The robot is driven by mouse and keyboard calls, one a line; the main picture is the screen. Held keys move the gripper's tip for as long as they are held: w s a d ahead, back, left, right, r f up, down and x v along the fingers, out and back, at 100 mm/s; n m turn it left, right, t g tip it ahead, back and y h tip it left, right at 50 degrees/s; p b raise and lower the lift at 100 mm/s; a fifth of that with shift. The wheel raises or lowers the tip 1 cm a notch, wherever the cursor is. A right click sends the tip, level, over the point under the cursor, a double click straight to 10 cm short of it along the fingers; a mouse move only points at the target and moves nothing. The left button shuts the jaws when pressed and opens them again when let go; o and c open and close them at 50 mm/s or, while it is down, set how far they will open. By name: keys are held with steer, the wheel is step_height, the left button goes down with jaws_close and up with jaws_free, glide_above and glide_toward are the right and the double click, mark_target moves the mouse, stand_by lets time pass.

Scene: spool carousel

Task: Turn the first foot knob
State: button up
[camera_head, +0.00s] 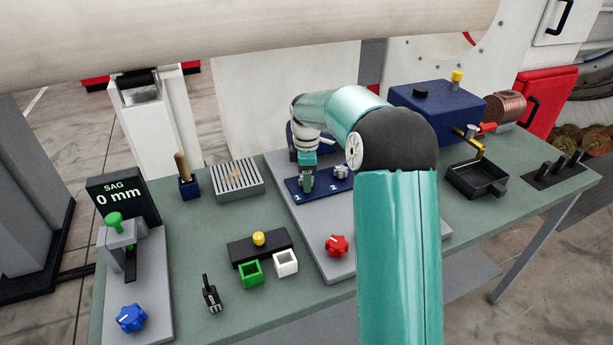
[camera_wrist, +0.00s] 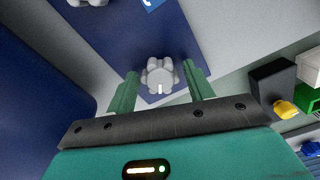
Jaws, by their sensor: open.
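In the head view, a dark blue plate (camera_head: 322,184) bears the white numbers 1 and 2. My gripper (camera_head: 306,186) points down over the number 1 end and hides the knob there. A grey lobed knob (camera_head: 340,171) stands by number 2. In the wrist view my gripper (camera_wrist: 160,72) is open, with one teal finger on each side of a light grey lobed knob (camera_wrist: 160,78) with a white mark. A gap shows between the knob and each finger. I cannot tell how far down the fingers reach. A second grey knob is cut off at the top edge.
A red knob (camera_head: 337,245) sits nearer on the same grey base. A yellow ball on a black block (camera_head: 262,248), a green square (camera_head: 250,273) and a white square (camera_head: 286,262) lie left of it. A dark blue box (camera_head: 437,108) and black tray (camera_head: 478,180) stand right.

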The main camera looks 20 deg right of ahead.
step_height(320, 180, up, 14)
stand_by(0.6)
